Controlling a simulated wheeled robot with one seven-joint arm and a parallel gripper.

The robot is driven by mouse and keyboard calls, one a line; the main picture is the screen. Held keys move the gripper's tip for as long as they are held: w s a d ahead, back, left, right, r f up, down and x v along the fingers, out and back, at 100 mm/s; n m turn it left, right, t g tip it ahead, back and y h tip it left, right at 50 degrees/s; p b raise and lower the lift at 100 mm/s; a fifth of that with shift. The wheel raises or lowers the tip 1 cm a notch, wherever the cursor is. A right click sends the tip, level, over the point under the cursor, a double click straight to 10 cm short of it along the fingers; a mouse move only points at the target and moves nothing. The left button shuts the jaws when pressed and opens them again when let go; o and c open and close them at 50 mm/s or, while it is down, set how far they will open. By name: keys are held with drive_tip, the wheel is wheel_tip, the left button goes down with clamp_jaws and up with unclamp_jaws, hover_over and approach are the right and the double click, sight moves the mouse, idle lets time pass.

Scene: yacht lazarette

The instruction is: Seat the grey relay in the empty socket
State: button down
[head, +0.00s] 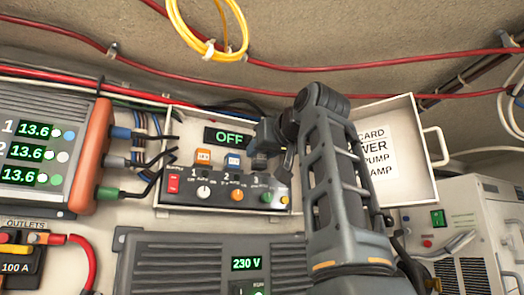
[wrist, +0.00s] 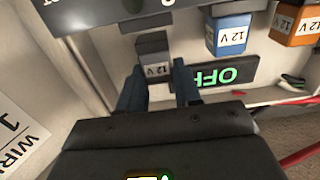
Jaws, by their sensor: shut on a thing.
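The grey relay (wrist: 153,45), with a 12 V label, is between the fingertips of my gripper (wrist: 159,74) in the wrist view. My gripper (head: 266,143) is shut on it at the third position of the relay panel (head: 222,199), right of the blue relay (head: 234,160). The blue relay also shows in the wrist view (wrist: 229,30). An orange relay (head: 203,156) sits further left. The empty socket is hidden behind the grey relay and my gripper. I cannot tell whether the relay touches the socket or is in it.
The lit OFF display (head: 229,137) is just behind the gripper. The open box door (head: 402,150) stands to the right of my arm. A grey 230 V unit (head: 190,260) lies below.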

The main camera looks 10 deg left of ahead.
drive_tip(key=shift+f+b, duration=0.55)
drive_tip(key=shift+f, duration=0.4)
drive_tip(key=c, duration=0.7)
unclamp_jaws()
drive_tip(key=b+v, duration=0.2)
drive_tip(key=v, duration=0.6)
drive_tip(key=shift+b, duration=0.4)
drive_tip(key=shift+w, duration=0.1)
